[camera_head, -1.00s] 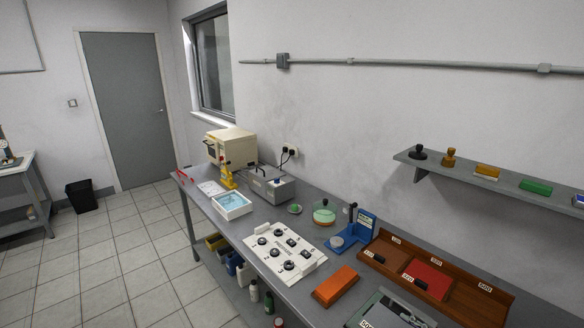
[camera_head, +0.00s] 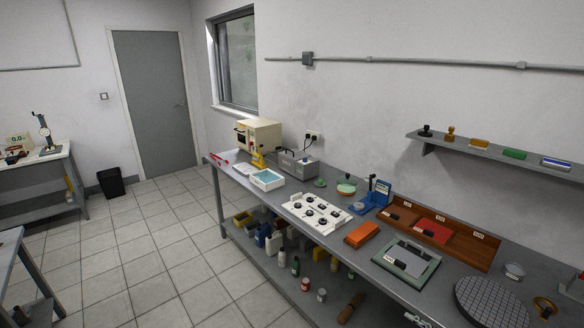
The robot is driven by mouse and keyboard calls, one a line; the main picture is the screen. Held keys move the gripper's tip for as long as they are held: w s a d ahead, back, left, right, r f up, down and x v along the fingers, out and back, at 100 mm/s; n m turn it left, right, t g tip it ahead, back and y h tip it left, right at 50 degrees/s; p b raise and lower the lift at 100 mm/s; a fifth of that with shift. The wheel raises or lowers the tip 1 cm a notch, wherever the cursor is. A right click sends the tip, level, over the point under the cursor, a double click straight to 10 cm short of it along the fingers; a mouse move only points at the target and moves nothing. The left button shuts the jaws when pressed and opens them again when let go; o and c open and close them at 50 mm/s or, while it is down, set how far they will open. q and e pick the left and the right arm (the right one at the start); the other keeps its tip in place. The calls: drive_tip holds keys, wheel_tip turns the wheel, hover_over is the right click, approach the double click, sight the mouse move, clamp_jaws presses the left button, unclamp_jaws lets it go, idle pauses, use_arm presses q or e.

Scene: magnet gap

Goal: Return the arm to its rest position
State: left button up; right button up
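Neither of my arms nor either gripper shows in the head view. The long grey workbench (camera_head: 385,262) runs along the right wall. On it stand a white board with several black knobs (camera_head: 317,210), an orange block (camera_head: 362,234), a wooden tray (camera_head: 470,249) with a red block (camera_head: 432,229) in it, and a grey-green plate (camera_head: 406,262). A blue stand (camera_head: 381,188) stands behind the white board.
A round dark grid plate (camera_head: 491,302) lies at the bench's right end. A cream machine (camera_head: 258,138) and a white tray of blue liquid (camera_head: 267,179) stand at the far end. A wall shelf (camera_head: 500,153) hangs above. The tiled floor (camera_head: 165,240) is open at left; a black bin (camera_head: 111,182) stands near the door.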

drive_tip(key=d+f+n+h, duration=0.3)
drive_tip(key=d+f, duration=0.6)
drive_tip(key=f, duration=0.1)
drive_tip(key=s+d+f+n+g+h+b, duration=0.1)
drive_tip(key=s+d+f+n+g+h, duration=0.15)
drive_tip(key=s+f, duration=0.45)
drive_tip(key=s+d+f+n+g+h, duration=0.1)
drive_tip(key=s+d+f+n, duration=0.2)
drive_tip(key=f, duration=0.8)
drive_tip(key=s+a+f+n+g, duration=0.2)
drive_tip(key=s+f+n+g, duration=0.3)
drive_tip(key=s+f, duration=0.55)
use_arm(q)
drive_tip(key=shift+w+f+b, duration=0.2)
drive_tip(key=shift+f+b, duration=0.1)
drive_tip(key=shift+f, duration=0.2)
drive_tip(key=shift+w+f+b, duration=0.15)
drive_tip(key=shift+f+b, duration=0.1)
drive_tip(key=shift+f, duration=0.25)
use_arm(e)
drive_tip(key=s+a+f+n+g, duration=0.3)
drive_tip(key=s+a+f+n, duration=0.7)
drive_tip(key=s+a, duration=0.3)
drive_tip(key=s+f, duration=0.1)
drive_tip(key=s, duration=0.2)
drive_tip(key=shift+a+f+h, duration=0.15)
drive_tip(key=shift+f+h, duration=0.2)
